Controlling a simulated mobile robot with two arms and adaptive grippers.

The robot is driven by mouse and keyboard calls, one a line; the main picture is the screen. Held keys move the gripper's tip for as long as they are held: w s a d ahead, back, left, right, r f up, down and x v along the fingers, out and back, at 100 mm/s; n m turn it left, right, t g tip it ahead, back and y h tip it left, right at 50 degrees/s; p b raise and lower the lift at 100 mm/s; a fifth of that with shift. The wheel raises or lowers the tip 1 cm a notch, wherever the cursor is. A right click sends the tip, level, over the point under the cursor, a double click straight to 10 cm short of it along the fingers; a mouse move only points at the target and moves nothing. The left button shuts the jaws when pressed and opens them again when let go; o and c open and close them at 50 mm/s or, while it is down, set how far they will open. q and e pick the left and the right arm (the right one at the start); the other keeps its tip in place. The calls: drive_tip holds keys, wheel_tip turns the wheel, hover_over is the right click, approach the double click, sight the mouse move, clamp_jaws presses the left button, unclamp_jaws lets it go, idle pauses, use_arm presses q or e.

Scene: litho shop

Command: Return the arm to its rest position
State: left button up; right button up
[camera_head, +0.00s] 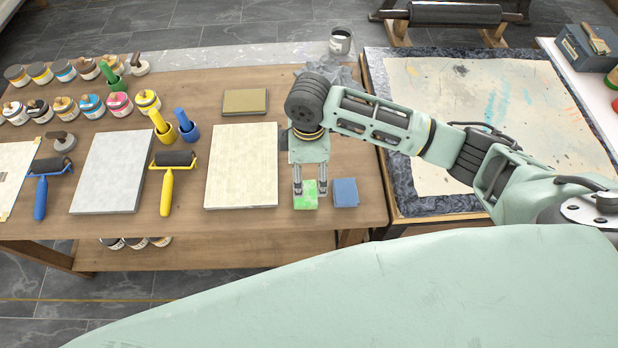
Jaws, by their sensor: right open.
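My right arm (400,130) reaches in from the right and bends down over the right part of the wooden table. My right gripper (309,187) points down, its two fingers apart. The fingertips are at the far edge of a small green block (306,201) that lies on the table. I cannot tell whether they touch it. A blue block (345,192) lies just right of the green one. My left gripper is not in view.
The wooden table (330,216) also bears a cream slab (241,166), a grey slab (111,172), a yellow roller (167,190), a blue roller (40,194) and several ink jars (92,106). A stained bed (470,100) lies to the right. A metal can (340,42) stands behind my arm.

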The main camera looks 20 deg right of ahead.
drive_tip(key=shift+r, duration=0.65)
